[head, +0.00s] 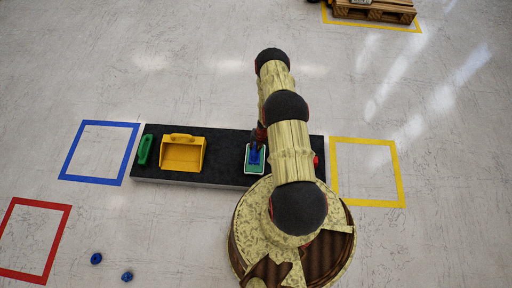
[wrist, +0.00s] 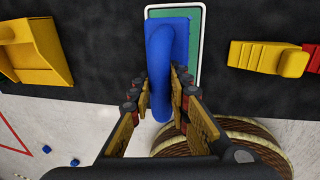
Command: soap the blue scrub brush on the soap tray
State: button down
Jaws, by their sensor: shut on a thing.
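The blue scrub brush (wrist: 160,60) shows in the wrist view with its curved blue handle between the two fingers of my gripper (wrist: 159,92). My gripper is shut on the handle. The brush's flat blue base lies over the green soap tray (wrist: 194,45), which has a white rim. I cannot tell whether the brush touches the tray surface. In the head view the brush (head: 255,154) shows as a small blue shape over the tray (head: 247,168), partly beside my arm. The underside of the brush is hidden.
A black bench (head: 220,160) carries a yellow dustpan-like scoop (head: 182,154) and a green item (head: 146,150) at left. A yellow and red item (wrist: 268,57) lies right of the tray. Blue (head: 101,122), red (head: 70,212) and yellow (head: 366,139) floor squares are empty. Two small blue objects (head: 96,258) lie on the floor.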

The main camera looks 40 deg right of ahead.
jog(key=shift+f+b, duration=1.8)
jog(key=shift+f, duration=1.15)
jog(key=shift+f, duration=0.5)
jog(key=shift+r+p, duration=2.05)
jog(key=shift+r, duration=1.45)
